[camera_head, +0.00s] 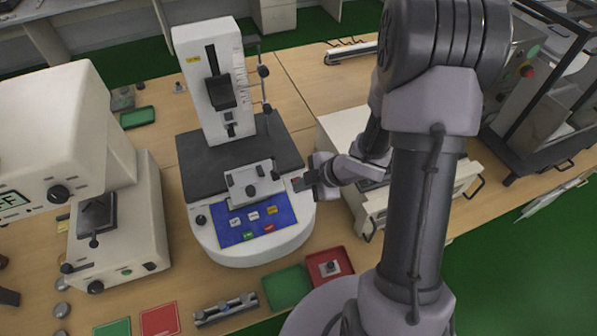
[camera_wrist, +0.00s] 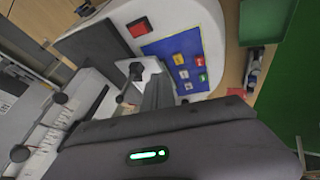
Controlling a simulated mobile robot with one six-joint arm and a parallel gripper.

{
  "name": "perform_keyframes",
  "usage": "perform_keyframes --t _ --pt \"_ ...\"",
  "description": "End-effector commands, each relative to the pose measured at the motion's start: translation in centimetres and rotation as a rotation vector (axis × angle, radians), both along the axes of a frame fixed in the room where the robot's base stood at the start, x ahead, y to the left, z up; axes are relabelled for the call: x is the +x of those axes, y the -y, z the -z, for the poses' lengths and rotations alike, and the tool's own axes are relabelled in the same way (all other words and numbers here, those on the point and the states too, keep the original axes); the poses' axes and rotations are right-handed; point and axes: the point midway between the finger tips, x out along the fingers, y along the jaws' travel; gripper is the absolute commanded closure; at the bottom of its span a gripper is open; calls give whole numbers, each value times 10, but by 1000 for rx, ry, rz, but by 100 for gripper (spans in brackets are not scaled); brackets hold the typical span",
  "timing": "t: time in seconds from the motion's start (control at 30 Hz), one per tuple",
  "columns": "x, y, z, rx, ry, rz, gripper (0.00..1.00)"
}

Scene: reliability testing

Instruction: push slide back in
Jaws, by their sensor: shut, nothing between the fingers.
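The tester (camera_head: 215,80) stands upright in the middle of the bench, with a dark plate (camera_head: 195,165) around its column. At the front of the plate is a light-grey slide block (camera_head: 253,182) with dark knobs, just behind the blue button panel (camera_head: 255,225). My gripper (camera_head: 300,184) is shut and empty at the right side of this block; I cannot tell whether it touches. In the wrist view my gripper's fingers (camera_wrist: 157,92) point at the block (camera_wrist: 150,68) and partly hide it. The blue panel (camera_wrist: 178,60) shows beyond them.
A white machine (camera_head: 115,220) stands at left and a low white cabinet with handles (camera_head: 345,130) at right. Red (camera_head: 340,257) and green (camera_head: 287,285) trays and a metal bar fixture (camera_head: 225,308) lie at the front. My arm hides part of the right side.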

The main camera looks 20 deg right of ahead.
Motion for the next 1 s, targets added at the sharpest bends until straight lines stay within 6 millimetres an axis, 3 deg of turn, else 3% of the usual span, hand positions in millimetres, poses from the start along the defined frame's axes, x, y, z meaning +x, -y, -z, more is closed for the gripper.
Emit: perform_keyframes --t 0.03,0.27,0.53,1.0 --pt "5 -5 14 0 -2 -3 100" --pt "28 -23 53 0 -2 -1 100" --pt "65 -23 48 -2 1 1 100" --pt "72 -23 47 -1 -1 2 100"
